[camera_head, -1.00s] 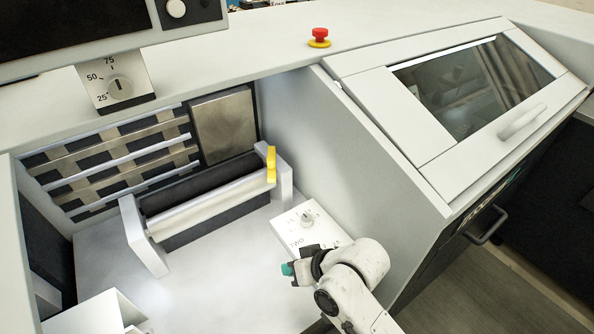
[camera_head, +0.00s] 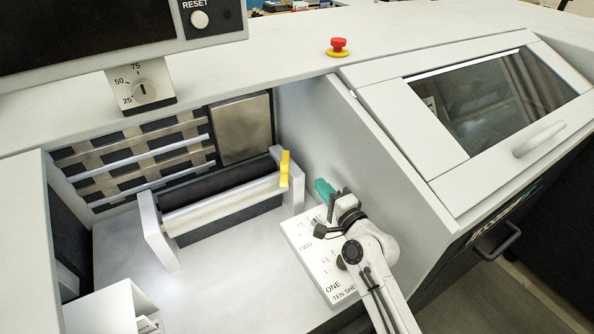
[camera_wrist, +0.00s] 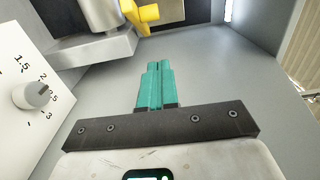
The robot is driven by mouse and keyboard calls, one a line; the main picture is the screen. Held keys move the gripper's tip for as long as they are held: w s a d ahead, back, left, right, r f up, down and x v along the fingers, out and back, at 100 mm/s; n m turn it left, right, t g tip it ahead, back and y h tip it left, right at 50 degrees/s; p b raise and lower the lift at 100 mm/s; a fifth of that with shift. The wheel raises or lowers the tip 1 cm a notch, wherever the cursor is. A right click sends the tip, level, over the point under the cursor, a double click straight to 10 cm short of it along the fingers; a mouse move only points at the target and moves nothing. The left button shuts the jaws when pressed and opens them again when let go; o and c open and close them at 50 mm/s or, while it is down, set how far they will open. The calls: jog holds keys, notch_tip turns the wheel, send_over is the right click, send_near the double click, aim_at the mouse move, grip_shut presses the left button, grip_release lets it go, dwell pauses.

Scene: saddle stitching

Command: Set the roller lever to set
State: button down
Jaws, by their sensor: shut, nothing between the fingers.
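The yellow roller lever (camera_head: 284,168) stands upright at the right end of the roller (camera_head: 222,204), by the grey right end bracket. In the wrist view the lever (camera_wrist: 140,14) is at the top, beyond my fingertips and a little left of them. My gripper (camera_head: 321,188) has teal fingers, shut and empty. It is right of the lever and apart from it, above the white dial panel. In the wrist view the teal fingers (camera_wrist: 158,66) are together and point toward the bracket and lever area. Any set marking is not readable.
A white panel (camera_head: 302,245) with dials lies under my arm; one knob (camera_wrist: 37,95) shows at left in the wrist view. The bay's grey side wall (camera_head: 330,140) is close on the right. A red stop button (camera_head: 338,44) sits on top.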

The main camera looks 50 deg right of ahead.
aim_at(285, 164)
jog(key=w+p, duration=0.2)
jog(key=w, duration=0.7)
jog(key=shift+a, duration=0.15)
jog(key=shift+w+a+f, duration=0.1)
jog(key=shift+w+a, duration=0.05)
